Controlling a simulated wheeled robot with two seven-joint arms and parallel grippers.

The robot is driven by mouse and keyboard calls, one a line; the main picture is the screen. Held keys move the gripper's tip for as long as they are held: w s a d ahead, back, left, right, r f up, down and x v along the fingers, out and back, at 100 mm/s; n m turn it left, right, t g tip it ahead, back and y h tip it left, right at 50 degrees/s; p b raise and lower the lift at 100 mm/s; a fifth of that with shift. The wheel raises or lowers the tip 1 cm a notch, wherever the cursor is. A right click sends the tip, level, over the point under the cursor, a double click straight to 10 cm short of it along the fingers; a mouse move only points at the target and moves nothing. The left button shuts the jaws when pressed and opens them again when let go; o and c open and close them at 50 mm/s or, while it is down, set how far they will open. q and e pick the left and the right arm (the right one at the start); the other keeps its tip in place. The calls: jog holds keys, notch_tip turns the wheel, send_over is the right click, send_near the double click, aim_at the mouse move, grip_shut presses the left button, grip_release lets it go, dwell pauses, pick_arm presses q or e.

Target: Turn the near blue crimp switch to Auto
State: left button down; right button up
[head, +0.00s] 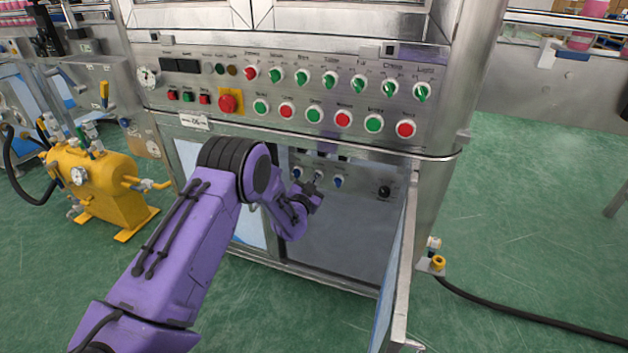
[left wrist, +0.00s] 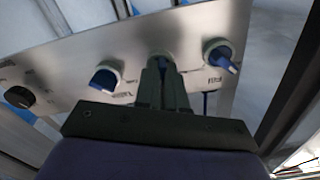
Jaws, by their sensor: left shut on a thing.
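Three blue switches sit in a row on the panel inside the open cabinet: a left one (head: 297,172), a middle one, and a right one (head: 338,182). My left gripper (head: 317,182) reaches into the cabinet and covers most of the middle switch. In the left wrist view, its fingers (left wrist: 162,72) are closed together on the middle blue switch (left wrist: 160,56), mostly hidden between them. Another blue switch (left wrist: 222,58) stands to the right there and one (left wrist: 105,77) to the left, both clear of the fingers. The labels are too small to read. My right gripper is out of view.
A black knob (head: 385,191) is farther right on the same inner panel. The open cabinet door (head: 402,265) stands at the right of the opening. The upper control panel (head: 325,75) overhangs my arm. A yellow tank (head: 100,185) stands at the left.

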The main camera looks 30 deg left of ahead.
pick_arm(q)
jog(key=shift+s+a+f+n+p, duration=0.1)
jog(key=shift+n+p, duration=0.6)
jog(key=shift+n, duration=5.9)
jog(key=c, duration=1.2)
grip_release()
jog(key=shift+n, duration=0.3)
